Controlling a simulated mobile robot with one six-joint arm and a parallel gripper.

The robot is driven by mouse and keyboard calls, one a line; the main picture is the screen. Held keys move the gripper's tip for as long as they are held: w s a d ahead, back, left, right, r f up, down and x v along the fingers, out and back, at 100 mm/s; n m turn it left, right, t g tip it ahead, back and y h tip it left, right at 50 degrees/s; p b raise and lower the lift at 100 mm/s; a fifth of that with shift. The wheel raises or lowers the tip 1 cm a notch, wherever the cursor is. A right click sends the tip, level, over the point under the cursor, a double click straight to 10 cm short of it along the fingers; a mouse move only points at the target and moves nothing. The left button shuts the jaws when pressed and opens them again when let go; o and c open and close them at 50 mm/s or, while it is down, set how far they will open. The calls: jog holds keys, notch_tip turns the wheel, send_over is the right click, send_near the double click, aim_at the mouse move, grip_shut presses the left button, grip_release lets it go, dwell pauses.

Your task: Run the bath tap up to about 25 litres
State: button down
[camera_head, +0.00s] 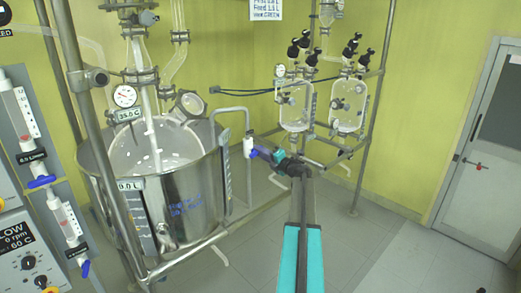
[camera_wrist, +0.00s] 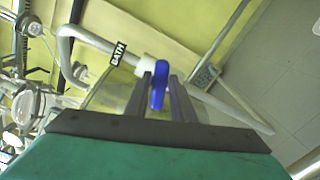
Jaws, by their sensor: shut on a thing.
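The bath (camera_head: 195,200) is a large open steel vessel around a glass reactor (camera_head: 155,145). A label on its front (camera_head: 131,185) seems to read 0.0 L. The bath tap (camera_head: 249,146) is white with a blue handle (camera_head: 262,153), on a grey pipe right of the bath. My gripper (camera_head: 270,155) reaches the blue handle from the right. In the wrist view a BATH tag (camera_wrist: 118,53) hangs by the pipe, and the blue handle (camera_wrist: 159,84) sits between my two dark fingers, which are shut on it. I cannot make out any water flowing.
A panel with blue-handled valves (camera_head: 42,181) and dials stands at the far left. A metal frame with two small glass vessels (camera_head: 295,105) is behind my arm. A grey door (camera_head: 485,165) is at the right. The floor at right is clear.

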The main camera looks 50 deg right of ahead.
jog(key=m+p, duration=0.2)
jog(key=m, duration=0.2)
jog(key=shift+f, duration=0.15)
dwell(0.4)
jog(key=c, duration=1.6)
grip_release()
jog(key=shift+c, duration=0.2)
jog(key=s+b, duration=0.3)
jog(key=s, duration=1)
jog(key=shift+s+a, duration=0.4)
jog(key=shift+a, duration=0.05)
